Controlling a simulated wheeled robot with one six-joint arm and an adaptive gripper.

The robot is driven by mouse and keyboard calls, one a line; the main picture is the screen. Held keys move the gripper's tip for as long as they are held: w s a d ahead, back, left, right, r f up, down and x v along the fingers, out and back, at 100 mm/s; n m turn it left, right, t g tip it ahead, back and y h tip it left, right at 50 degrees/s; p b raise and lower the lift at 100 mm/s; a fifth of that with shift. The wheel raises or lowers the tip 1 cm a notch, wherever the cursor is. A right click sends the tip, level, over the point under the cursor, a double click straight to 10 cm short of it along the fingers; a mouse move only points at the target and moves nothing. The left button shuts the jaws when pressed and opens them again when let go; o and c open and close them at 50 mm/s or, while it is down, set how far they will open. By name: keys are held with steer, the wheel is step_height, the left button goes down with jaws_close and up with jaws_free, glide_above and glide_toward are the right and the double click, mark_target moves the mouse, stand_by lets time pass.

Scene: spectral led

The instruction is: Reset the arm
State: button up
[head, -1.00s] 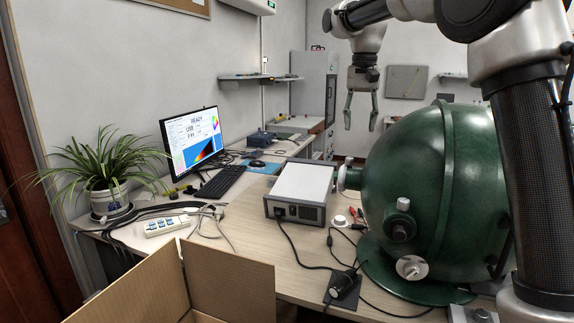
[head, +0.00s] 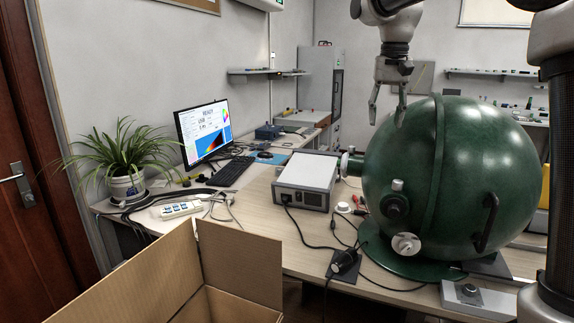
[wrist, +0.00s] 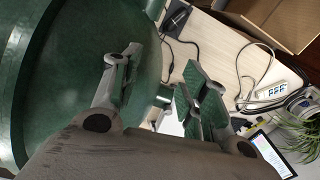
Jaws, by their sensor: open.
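My gripper (head: 386,105) hangs fingers-down in the head view, in front of the upper left part of the large green sphere (head: 455,190) in the picture. Its two fingers are apart and nothing is between them. In the wrist view my gripper (wrist: 160,90) also shows open and empty, with the green sphere (wrist: 75,85) filling the left side behind one finger. I cannot tell the exact gap between the fingers and the sphere.
A grey instrument box (head: 305,178), a monitor (head: 203,130), a potted plant (head: 125,185) and a power strip (head: 180,209) stand on the desk. Black cables cross it. An open cardboard box (head: 240,262) is in front. A small grey box (head: 478,300) is at the lower right.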

steer(key=s+d+f+n+t, duration=0.1)
steer(key=s+d, duration=0.3)
steer(key=s, duration=0.5)
steer(key=s+d+f+n+t, duration=0.1)
steer(key=s+d+f, duration=0.1)
steer(key=s+d, duration=0.5)
steer(key=s+f+t, duration=0.1)
steer(key=s+f, duration=0.3)
steer(key=s, duration=0.3)
steer(key=s+f+n, duration=0.1)
steer(key=s+f, duration=0.4)
steer(key=s, duration=0.2)
steer(key=shift+d+t, duration=0.35)
steer(key=shift+t, duration=0.05)
